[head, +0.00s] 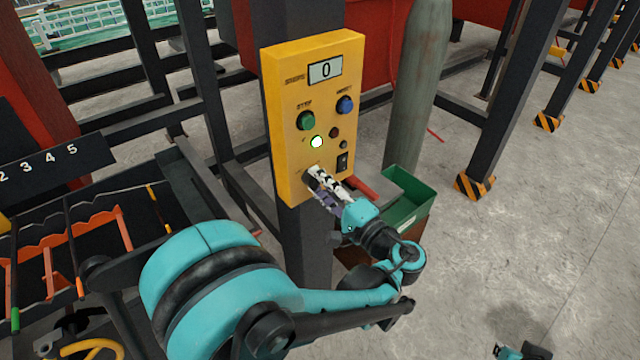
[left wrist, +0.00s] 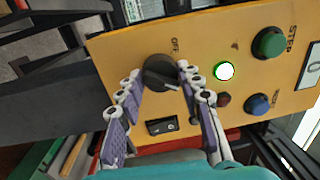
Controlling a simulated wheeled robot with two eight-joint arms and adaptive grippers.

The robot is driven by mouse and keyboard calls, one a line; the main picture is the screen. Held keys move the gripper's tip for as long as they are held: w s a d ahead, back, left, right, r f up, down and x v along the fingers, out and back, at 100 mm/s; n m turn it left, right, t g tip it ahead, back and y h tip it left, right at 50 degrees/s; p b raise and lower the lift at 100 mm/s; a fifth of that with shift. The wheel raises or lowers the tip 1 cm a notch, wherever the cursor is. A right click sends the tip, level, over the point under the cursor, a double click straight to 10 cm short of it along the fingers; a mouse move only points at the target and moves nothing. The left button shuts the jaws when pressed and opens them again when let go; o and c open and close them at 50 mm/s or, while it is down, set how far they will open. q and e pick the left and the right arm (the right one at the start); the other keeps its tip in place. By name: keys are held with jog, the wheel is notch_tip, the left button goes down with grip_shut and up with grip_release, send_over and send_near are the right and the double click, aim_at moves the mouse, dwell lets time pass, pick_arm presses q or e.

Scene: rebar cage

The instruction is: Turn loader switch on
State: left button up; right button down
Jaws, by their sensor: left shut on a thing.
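A yellow control panel (head: 287,130) is fixed to a dark post. Its black rotary knob (left wrist: 158,72), marked OFF beside it, is the loader switch as far as I can tell. My left gripper (head: 314,174) reaches the panel's lower left part. In the left wrist view its fingertips (left wrist: 161,76) are on either side of the knob, shut on it. In the head view the fingers mostly hide the knob. A small teal and black part of my right arm (head: 510,351) shows at the bottom edge; its fingers are not clear.
The panel also carries a lit white-green lamp (head: 317,142), a green button (head: 306,120), a blue button (head: 345,104), a black rocker switch (head: 343,161) and a display (head: 325,70) reading 0. A green bin (head: 408,205) stands to the right. Open concrete floor lies farther right.

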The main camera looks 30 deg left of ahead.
pick_arm(q)
jog(key=shift+m, duration=1.2)
jog(key=o, duration=1.2)
jog(key=shift+c, duration=0.2)
jog(key=shift+d, duration=0.1)
jog(key=v, duration=1.1)
jog(key=shift+s+d, duration=0.25)
jog(key=shift+d, duration=0.1)
